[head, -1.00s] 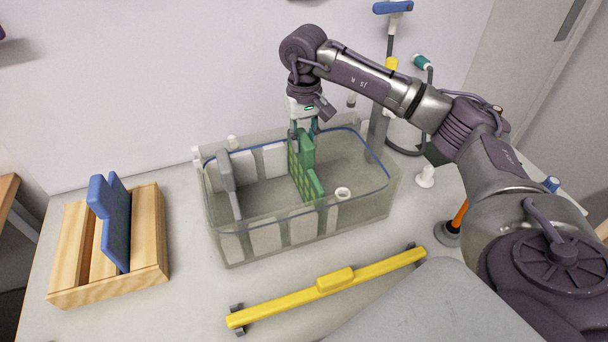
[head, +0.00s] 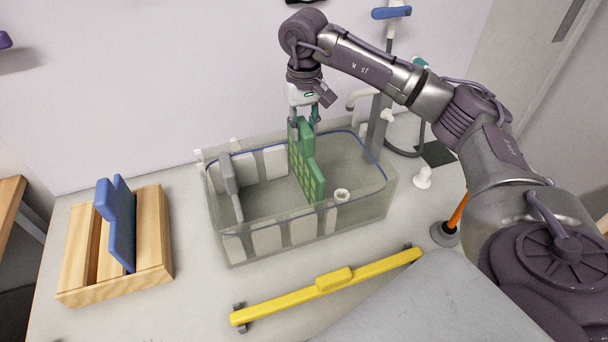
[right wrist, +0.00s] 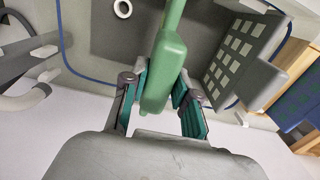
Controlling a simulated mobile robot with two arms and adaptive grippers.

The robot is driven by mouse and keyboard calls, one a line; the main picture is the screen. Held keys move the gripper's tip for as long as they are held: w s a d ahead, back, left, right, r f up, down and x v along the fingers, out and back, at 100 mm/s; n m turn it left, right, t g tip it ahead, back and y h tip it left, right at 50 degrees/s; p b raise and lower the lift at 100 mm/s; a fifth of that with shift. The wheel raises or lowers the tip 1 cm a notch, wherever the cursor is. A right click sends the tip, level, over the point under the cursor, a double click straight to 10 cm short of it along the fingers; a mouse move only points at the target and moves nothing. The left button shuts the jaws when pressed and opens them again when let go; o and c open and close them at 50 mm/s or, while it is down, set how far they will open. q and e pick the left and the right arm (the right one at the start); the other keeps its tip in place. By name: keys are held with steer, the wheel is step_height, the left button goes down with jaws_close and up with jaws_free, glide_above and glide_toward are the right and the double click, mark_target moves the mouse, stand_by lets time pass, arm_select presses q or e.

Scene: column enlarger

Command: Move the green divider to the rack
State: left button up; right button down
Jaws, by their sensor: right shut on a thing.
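The green divider (head: 309,172) is a perforated upright panel with a raised tab, inside the clear tank (head: 345,216), at about its middle. Its tab stands above the tank's rim and its lower part is still between the tank walls. My right gripper (head: 304,122) is shut on the tab from above. In the right wrist view the tab of the green divider (right wrist: 165,72) sits between the fingers of the right gripper (right wrist: 160,92). The wooden rack (head: 150,268) stands left of the tank and holds a blue divider (head: 122,228) upright. My left gripper is not in view.
A grey divider (head: 229,182) stands in the tank's left part. A white ring (head: 342,194) lies at its right. A yellow bar (head: 320,288) lies in front of the tank. A faucet (head: 377,120) rises behind its right end. Clear table lies between tank and rack.

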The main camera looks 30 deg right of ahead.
steer(key=shift+r+p, duration=3.1)
steer(key=shift+r, duration=1.9)
steer(key=shift+r+p, duration=1.7)
steer(key=shift+r, duration=0.75)
step_height(320, 180, up, 3)
steer(key=shift+f+p, duration=0.15)
steer(key=shift+p, duration=0.75)
steer(key=shift+a, duration=0.15)
